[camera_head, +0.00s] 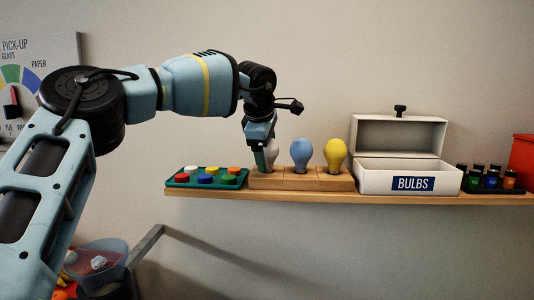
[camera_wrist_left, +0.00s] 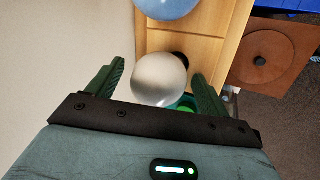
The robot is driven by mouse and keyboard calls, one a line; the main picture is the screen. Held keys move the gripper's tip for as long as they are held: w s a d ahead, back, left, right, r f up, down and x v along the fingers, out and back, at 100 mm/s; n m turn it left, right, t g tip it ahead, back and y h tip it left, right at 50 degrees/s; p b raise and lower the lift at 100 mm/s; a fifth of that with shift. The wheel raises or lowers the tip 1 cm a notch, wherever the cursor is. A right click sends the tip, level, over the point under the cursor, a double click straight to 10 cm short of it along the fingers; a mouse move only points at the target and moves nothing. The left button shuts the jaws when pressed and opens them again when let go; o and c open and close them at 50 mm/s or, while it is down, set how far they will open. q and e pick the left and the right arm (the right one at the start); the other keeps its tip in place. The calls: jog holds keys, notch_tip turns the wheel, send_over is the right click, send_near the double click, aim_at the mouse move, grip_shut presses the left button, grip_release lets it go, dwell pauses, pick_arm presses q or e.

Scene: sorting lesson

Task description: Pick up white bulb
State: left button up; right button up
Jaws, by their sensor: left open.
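The white bulb (camera_head: 272,152) stands in the left section of a wooden holder (camera_head: 318,183) on the shelf, partly hidden behind my left gripper (camera_head: 264,158). In the left wrist view the white bulb (camera_wrist_left: 160,78) lies between the two green fingers of my left gripper (camera_wrist_left: 158,85). The fingers are open, with a gap on each side of the bulb. A blue bulb (camera_head: 301,152) and a yellow bulb (camera_head: 335,153) stand to its right in the same holder. My right gripper is not in view.
A green tray (camera_head: 240,179) of coloured pieces sits left of the holder. An open white box (camera_head: 370,182) labelled BULBS stands to the right, then a dark rack of small bottles (camera_head: 485,180) and a red box (camera_head: 523,155). A wall backs the shelf (camera_head: 420,199).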

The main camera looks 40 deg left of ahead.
pick_arm(q)
jog(key=shift+f, duration=0.15)
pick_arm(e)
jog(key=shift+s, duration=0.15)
pick_arm(q)
jog(key=c, duration=0.9)
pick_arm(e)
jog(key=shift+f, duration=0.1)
